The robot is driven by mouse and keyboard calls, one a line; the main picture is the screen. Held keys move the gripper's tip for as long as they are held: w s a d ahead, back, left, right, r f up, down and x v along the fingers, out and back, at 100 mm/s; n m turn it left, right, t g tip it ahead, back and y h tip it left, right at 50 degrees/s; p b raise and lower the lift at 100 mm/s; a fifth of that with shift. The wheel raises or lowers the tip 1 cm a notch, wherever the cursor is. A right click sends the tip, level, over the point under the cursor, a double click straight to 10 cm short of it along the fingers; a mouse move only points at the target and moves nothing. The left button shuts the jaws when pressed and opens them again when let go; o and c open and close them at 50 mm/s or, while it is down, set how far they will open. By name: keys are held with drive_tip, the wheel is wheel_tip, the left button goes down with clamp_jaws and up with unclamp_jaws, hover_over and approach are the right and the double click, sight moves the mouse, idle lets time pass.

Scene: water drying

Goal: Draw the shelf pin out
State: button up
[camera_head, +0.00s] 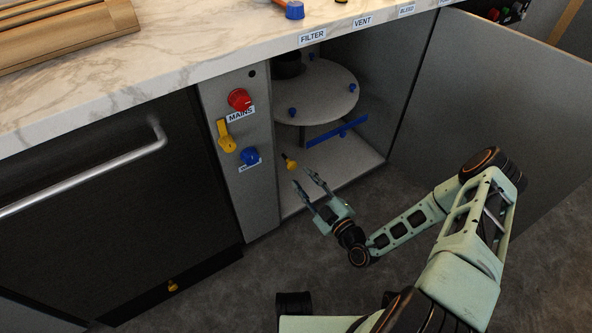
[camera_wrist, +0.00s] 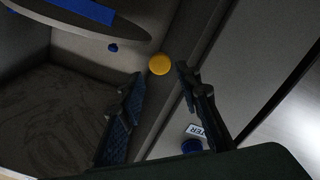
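A small yellow pin (camera_head: 290,162) sits at the inner side of the open cabinet, just right of the front panel; I take it as the shelf pin. In the wrist view its round yellow head (camera_wrist: 160,65) shows just beyond and between the fingertips. My gripper (camera_head: 303,179) is open and empty, with its two fingers pointing at the pin from the front and below. The fingers (camera_wrist: 161,76) appear apart from the pin. The pin's shaft is mostly hidden in the wrist view.
A round grey shelf (camera_head: 325,108) with blue knobs and a blue bar (camera_head: 337,131) are inside the cabinet. The front panel carries a red knob (camera_head: 239,99), yellow handle (camera_head: 226,136) and blue knob (camera_head: 249,156). The open door (camera_head: 480,100) stands at right.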

drive_tip(key=v, duration=0.5)
drive_tip(key=shift+s+d, duration=0.1)
idle(0.3)
